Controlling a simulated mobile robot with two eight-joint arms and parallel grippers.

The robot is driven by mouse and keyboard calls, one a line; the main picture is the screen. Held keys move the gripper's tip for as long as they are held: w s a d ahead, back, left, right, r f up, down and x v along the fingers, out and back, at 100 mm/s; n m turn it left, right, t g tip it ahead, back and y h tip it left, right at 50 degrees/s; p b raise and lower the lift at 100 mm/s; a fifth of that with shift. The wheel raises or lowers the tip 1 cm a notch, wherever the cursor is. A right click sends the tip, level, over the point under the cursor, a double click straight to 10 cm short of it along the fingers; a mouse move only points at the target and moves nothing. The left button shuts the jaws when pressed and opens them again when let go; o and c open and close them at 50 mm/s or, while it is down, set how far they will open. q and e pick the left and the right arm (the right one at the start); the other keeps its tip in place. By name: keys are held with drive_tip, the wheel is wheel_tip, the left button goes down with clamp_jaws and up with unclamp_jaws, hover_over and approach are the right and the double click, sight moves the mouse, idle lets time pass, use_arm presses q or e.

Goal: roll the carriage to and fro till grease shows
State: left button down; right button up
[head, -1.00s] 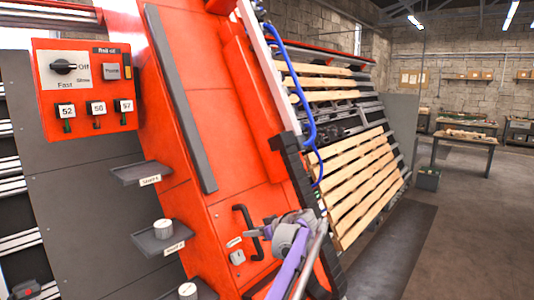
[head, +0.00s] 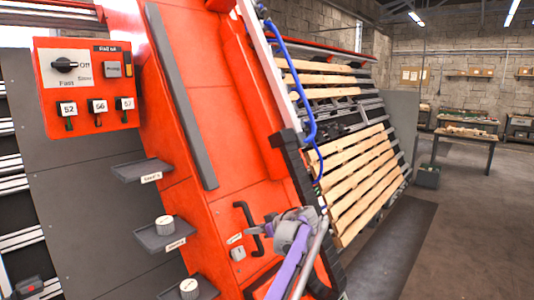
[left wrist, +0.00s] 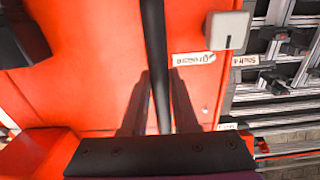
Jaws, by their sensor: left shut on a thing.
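The carriage (head: 195,110) is a large tilted red-orange body in the middle of the head view. A black bar handle (head: 241,212) sits low on its face and also shows upright in the left wrist view (left wrist: 155,45). My left gripper (head: 262,229) is shut on this handle; in the left wrist view its dark fingers (left wrist: 158,95) stand on either side of the bar. A small grey box (left wrist: 228,30) and a white label (left wrist: 193,59), seemingly reading "grease" upside down, are beside the handle. I can make out no grease. My right gripper is not in view.
A red control panel (head: 85,85) with a knob and numbered switches is at the left. Wooden pallet slats (head: 362,185) lie on the tilted frame behind. The floor (head: 450,240) at right is open.

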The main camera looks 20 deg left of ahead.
use_arm(q)
drive_tip(key=shift+s+a+r, duration=0.1)
drive_tip(key=shift+s+a, duration=0.1)
drive_tip(key=shift+s, duration=0.05)
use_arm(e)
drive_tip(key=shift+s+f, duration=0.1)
use_arm(q)
drive_tip(key=shift+s+a, duration=0.1)
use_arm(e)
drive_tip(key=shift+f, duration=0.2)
